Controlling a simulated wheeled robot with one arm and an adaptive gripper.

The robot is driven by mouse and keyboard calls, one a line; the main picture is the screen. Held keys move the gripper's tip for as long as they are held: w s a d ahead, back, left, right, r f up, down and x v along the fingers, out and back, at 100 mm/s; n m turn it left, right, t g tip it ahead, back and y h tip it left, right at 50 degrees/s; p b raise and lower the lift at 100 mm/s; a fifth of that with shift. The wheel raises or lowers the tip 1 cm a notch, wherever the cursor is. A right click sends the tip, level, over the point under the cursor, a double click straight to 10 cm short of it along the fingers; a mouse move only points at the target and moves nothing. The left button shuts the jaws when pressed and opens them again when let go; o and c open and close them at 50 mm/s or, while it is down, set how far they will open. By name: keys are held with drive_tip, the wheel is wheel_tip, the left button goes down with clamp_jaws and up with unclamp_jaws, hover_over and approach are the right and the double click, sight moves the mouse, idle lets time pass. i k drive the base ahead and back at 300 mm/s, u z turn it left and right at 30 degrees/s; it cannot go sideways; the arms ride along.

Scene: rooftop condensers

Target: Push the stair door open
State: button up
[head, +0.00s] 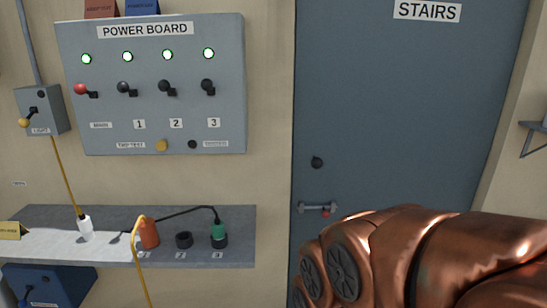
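The stair door (400,110) is a blue-grey panel on the right of the head view, with a white STAIRS sign near its top. It looks closed, with no gap visible along its left edge. My gripper does not show, so I cannot tell whether anything touches the door.
A grey power board (225,130) with several switches and lit green lamps hangs left of the door. Below it, a grey shelf (100,250) holds plugs, sockets and cables. A light switch box (52,110) is at far left. A small bracket (535,135) is on the right wall.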

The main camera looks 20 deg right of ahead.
sight(395, 103)
drive_tip(key=k, duration=0.6)
drive_tip(key=z, duration=0.5)
drive_tip(key=i, duration=1)
drive_tip(key=u, duration=0.65)
